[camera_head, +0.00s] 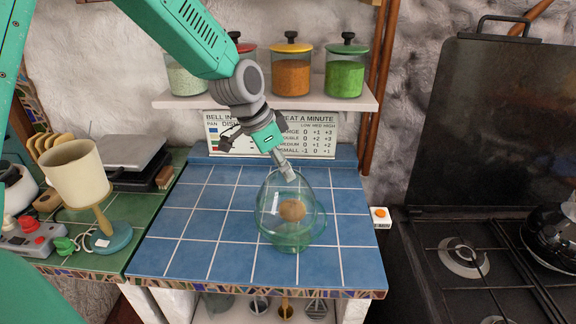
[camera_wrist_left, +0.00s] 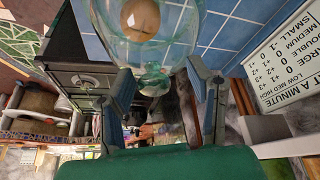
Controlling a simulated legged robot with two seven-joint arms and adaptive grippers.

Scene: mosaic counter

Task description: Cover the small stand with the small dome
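The small clear glass dome (camera_head: 268,195) is over the small greenish glass stand (camera_head: 291,244) on the blue tiled counter. A round brown item (camera_head: 291,210) shows inside through the glass. I cannot tell whether the dome's rim sits flush on the stand. My left gripper (camera_head: 287,171) is at the dome's top. In the left wrist view, its fingers (camera_wrist_left: 160,78) are apart, with the dome's knob (camera_wrist_left: 153,82) between them and gaps on both sides. The dome (camera_wrist_left: 180,22) fills the top of that view. My right gripper is not in view.
A shelf (camera_head: 190,101) with several lidded jars stands behind, above a printed sign (camera_head: 310,135). A lamp (camera_head: 78,175) stands left. A small white box with an orange button (camera_head: 380,217) and a stove (camera_head: 465,258) are right. Blue tiles around the stand are clear.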

